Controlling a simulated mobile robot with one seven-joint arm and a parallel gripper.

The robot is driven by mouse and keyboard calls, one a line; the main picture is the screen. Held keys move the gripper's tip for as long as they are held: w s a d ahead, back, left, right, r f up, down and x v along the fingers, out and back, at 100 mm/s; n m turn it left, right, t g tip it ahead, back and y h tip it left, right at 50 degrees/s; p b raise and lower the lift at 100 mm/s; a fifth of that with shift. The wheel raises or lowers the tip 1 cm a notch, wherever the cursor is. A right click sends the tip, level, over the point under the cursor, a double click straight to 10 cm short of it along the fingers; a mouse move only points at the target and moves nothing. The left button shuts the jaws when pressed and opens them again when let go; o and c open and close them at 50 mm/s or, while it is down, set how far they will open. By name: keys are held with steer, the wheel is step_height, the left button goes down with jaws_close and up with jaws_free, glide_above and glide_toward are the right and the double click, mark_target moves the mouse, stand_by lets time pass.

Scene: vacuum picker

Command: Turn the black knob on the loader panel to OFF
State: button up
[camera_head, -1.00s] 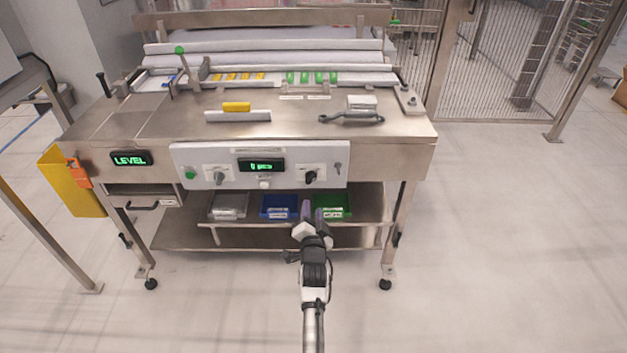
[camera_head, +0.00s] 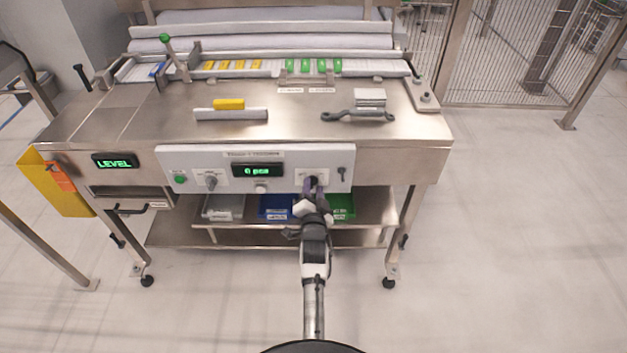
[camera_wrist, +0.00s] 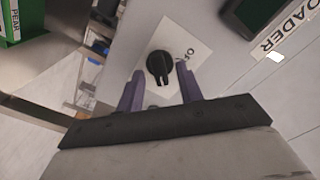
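The black knob (camera_wrist: 160,66) sits on a white label plate (camera_wrist: 188,50) on the grey loader panel. In the wrist view it lies just beyond and between my gripper's two purple fingertips. My gripper (camera_wrist: 158,78) is open, with a finger on each side of the knob; I cannot tell whether either finger touches it. Part of the label's lettering shows beside the knob, the rest is cut off or hidden. In the head view my gripper (camera_head: 313,186) is in front of the right part of the loader panel (camera_head: 215,158) and mostly covers the knob (camera_head: 313,180).
Left of it on the panel are a green display (camera_head: 257,170), another knob (camera_head: 211,182) and a green button (camera_head: 180,180). A key switch (camera_head: 342,174) is close on the right. Blue (camera_head: 275,206) and green (camera_head: 344,207) bins stand on the shelf below.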

steer(key=shift+w, duration=0.15)
steer(key=shift+c, duration=0.3)
jaws_close()
